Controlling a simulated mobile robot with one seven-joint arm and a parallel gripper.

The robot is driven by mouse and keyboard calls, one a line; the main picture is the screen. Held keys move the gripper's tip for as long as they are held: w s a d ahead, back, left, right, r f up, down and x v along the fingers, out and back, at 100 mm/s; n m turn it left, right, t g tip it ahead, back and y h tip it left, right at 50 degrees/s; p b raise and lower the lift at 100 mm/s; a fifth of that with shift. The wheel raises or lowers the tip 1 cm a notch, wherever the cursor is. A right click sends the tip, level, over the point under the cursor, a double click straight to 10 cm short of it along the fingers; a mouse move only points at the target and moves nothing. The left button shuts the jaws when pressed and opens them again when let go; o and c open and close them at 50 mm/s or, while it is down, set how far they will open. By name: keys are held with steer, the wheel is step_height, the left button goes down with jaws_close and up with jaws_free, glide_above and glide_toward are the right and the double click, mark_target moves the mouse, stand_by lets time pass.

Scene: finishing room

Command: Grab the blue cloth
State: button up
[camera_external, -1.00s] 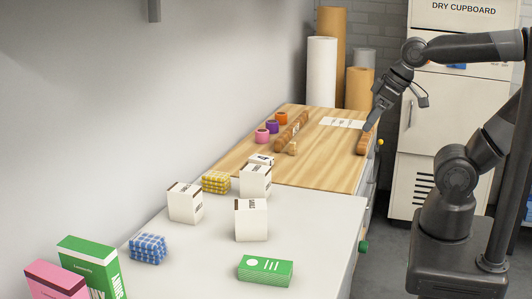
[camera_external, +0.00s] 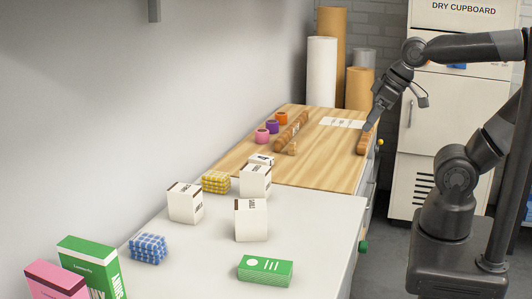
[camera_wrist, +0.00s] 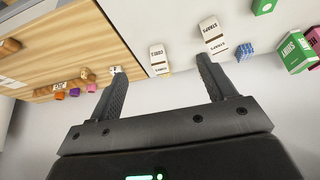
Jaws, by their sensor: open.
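The blue checked cloth (camera_external: 148,248) is a folded block on the white worktop, at the near left in the external view. In the wrist view it is small and far off (camera_wrist: 244,51), just right of the right finger. My gripper (camera_external: 369,125) is at the right edge of the wooden worktop, far from the cloth. In the wrist view my gripper (camera_wrist: 160,65) has its two fingers wide apart with nothing between them up close.
White boxes (camera_external: 185,203) and a yellow checked cloth (camera_external: 215,182) stand beyond the blue cloth. A green box (camera_external: 92,265), a pink box (camera_external: 55,281) and a green packet (camera_external: 265,270) are nearer. Coloured spools (camera_external: 272,127) and wooden pieces (camera_external: 291,132) are on the wooden worktop (camera_external: 325,170).

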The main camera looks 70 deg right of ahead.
steer(key=shift+o, duration=0.4)
steer(key=w+a+r, duration=0.2)
steer(key=w, duration=0.6)
steer(key=w+a+r, duration=0.2)
steer(key=w+a, duration=0.1)
steer(key=w, duration=0.5)
steer(key=g, duration=0.1)
glide_above(150, 236)
steer(key=s+d, duration=0.1)
steer(key=s, duration=0.2)
step_height(150, 236, down, 22)
steer(key=shift+s+d+f, duration=0.1)
steer(key=shift+s, duration=0.05)
steer(key=shift+a+f, duration=0.2)
steer(key=shift+f, duration=0.15)
steer(key=x, duration=1)
steer(key=shift+a+f, duration=0.25)
steer(key=shift+a, duration=0.1)
